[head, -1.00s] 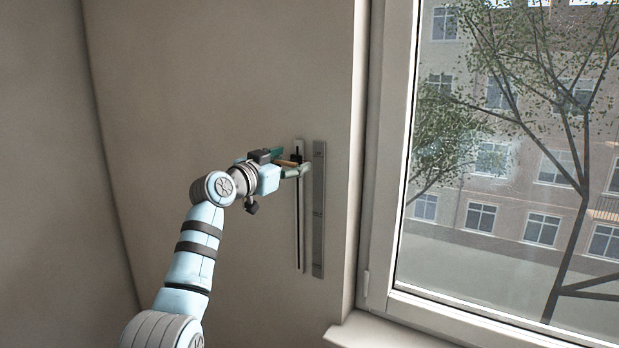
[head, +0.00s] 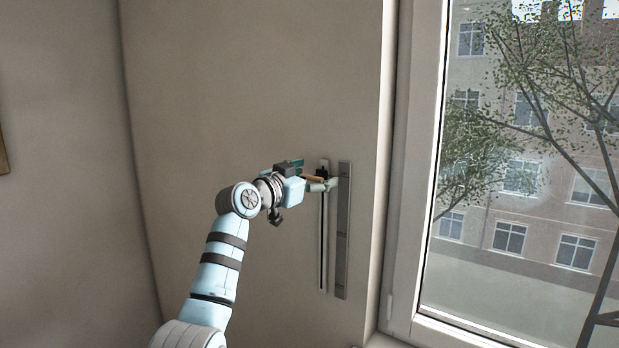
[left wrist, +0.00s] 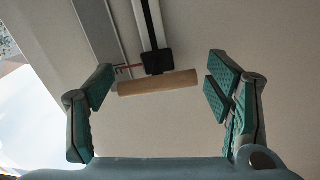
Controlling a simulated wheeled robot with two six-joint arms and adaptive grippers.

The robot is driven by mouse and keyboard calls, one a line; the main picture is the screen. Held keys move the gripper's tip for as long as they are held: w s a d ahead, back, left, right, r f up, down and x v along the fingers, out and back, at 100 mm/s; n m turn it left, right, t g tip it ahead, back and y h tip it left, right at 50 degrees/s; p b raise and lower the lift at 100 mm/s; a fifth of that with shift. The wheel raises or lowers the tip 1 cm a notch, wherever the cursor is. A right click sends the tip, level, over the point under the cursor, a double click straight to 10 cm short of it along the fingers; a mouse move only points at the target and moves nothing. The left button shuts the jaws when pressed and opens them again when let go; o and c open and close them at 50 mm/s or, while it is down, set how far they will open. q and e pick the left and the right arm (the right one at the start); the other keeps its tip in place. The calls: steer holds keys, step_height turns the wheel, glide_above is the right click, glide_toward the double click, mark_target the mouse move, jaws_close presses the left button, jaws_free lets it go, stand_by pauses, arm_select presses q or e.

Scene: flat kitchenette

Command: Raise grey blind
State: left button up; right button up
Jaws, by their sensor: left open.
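No blind shows over the glass in the head view. A narrow upright rail (head: 324,245) with a dark slot is fixed to the wall left of the window. A wooden handle (head: 313,179) sits near its upper end. In the left wrist view the handle (left wrist: 157,83) lies crosswise under a black slider block (left wrist: 158,62) on the rail (left wrist: 146,20). My left gripper (head: 322,184) is at the handle, open, its green-padded fingers to either side with gaps at both handle ends. My right gripper is not in view.
A grey strip (head: 343,235) runs beside the rail and also shows in the left wrist view (left wrist: 97,30), with a small red pointer (left wrist: 130,67) by the block. The window frame (head: 412,180) is to the right. The wall (head: 240,90) around is clear.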

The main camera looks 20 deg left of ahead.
arm_select(q)
steer(key=v, duration=1.2)
steer(key=shift+w+f, duration=0.1)
